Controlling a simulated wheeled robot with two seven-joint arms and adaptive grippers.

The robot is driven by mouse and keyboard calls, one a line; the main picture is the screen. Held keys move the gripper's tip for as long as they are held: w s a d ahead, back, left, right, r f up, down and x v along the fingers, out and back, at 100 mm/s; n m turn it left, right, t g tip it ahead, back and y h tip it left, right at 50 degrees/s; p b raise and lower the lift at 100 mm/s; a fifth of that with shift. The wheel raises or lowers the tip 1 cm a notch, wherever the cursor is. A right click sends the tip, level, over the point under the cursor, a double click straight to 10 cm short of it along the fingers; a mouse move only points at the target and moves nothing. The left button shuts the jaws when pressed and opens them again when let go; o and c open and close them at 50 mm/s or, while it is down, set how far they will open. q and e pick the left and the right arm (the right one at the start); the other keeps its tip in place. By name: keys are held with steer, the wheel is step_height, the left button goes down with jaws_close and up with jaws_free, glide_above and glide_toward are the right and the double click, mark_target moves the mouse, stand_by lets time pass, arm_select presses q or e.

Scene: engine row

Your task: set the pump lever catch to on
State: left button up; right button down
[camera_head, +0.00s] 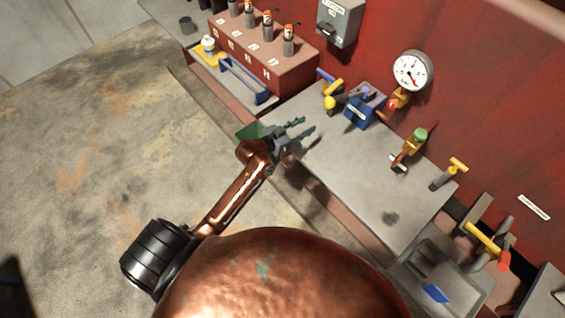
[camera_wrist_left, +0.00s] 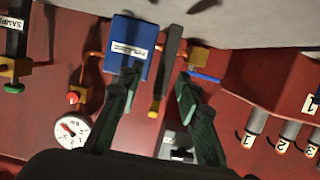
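A blue pump box (camera_head: 358,113) with a white label stands on the grey bench against the red wall. A lever with a yellow ball end (camera_head: 330,102) is at its left. In the left wrist view the blue box (camera_wrist_left: 124,68) is at upper left, and a dark lever bar (camera_wrist_left: 170,62) with a yellow end lies beside it. I cannot read the catch's setting. My left gripper (camera_head: 307,127) is over the bench's left part, short of the lever, its fingers apart and empty. In the wrist view the bar appears between the fingers (camera_wrist_left: 157,92). My right gripper is not in view.
A red box with several numbered, orange-topped cylinders (camera_head: 266,62) stands at back left. A round gauge (camera_head: 411,70) and a green-knobbed valve (camera_head: 414,140) are to the right. A grey tray (camera_head: 423,268) is at lower right. The middle of the bench (camera_head: 365,185) is clear.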

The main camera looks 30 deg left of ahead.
arm_select(q)
steer(key=s+a+f+n+g+y, duration=0.1)
steer(key=s+f+g, duration=0.3)
steer(key=s+f, duration=0.7)
steer(key=shift+s+a+y+b, duration=0.3)
steer(key=shift+s+a+y, duration=0.35)
steer(key=shift+s+y, duration=0.1)
